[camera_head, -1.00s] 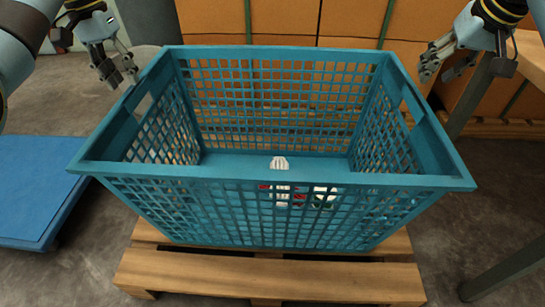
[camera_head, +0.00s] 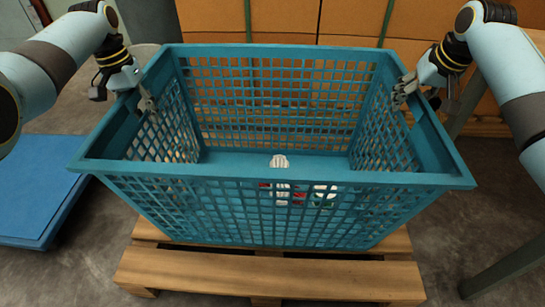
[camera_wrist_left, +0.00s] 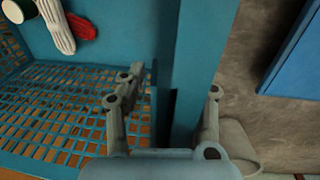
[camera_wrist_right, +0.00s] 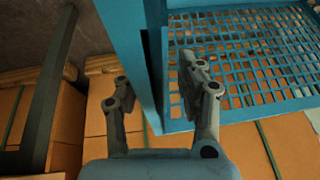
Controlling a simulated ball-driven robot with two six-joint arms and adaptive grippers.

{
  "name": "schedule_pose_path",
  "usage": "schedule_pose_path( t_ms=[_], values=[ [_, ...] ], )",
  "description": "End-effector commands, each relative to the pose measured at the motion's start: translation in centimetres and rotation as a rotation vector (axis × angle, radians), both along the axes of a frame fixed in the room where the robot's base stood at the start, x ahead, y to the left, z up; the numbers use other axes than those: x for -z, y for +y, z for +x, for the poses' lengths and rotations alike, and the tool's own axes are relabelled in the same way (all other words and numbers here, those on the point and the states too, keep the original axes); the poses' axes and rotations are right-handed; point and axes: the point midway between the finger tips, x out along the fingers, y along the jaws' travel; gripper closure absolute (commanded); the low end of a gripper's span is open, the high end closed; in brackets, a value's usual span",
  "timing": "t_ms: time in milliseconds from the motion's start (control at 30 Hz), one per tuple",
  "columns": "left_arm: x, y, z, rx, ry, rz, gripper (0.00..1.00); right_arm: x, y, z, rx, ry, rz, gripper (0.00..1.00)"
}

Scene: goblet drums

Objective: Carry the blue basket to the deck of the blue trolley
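The blue basket (camera_head: 270,215) stands upright on a wooden pallet (camera_head: 270,275), with a few small items (camera_head: 280,163) inside, one white. The blue trolley's deck (camera_head: 35,190) is at the left, partly out of view. My left gripper (camera_head: 149,105) is at the basket's left end; in the left wrist view its open fingers (camera_wrist_left: 165,95) straddle the side wall, one inside and one outside. My right gripper (camera_head: 402,92) is at the right end; in the right wrist view its open fingers (camera_wrist_right: 160,88) straddle that wall. I cannot tell whether the fingers touch the walls.
Stacked orange-brown boxes (camera_head: 290,20) stand close behind the basket. A dark metal leg (camera_head: 505,270) is at the lower right. Grey floor (camera_head: 100,235) shows between the pallet and the trolley.

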Motion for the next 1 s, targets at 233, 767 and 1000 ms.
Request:
schedule_pose_path(
  t_ms=[233, 767, 1000],
  values=[
    [-0.03, 0.0, 0.0, 0.0, 0.0, 0.0, 0.8, -0.04, 0.0, 0.01, 0.0, 0.0, 0.0, 0.75],
    [-0.03, 0.04, -0.01, 0.0, 0.001, 0.0, 1.0, -0.04, -0.08, -0.01, 0.002, 0.0, -0.001, 1.0],
    [-0.18, 0.07, 0.09, 0.0, -0.002, 0.001, 1.0, -0.22, -0.12, 0.1, 0.002, -0.004, -0.002, 1.0]
  ],
)
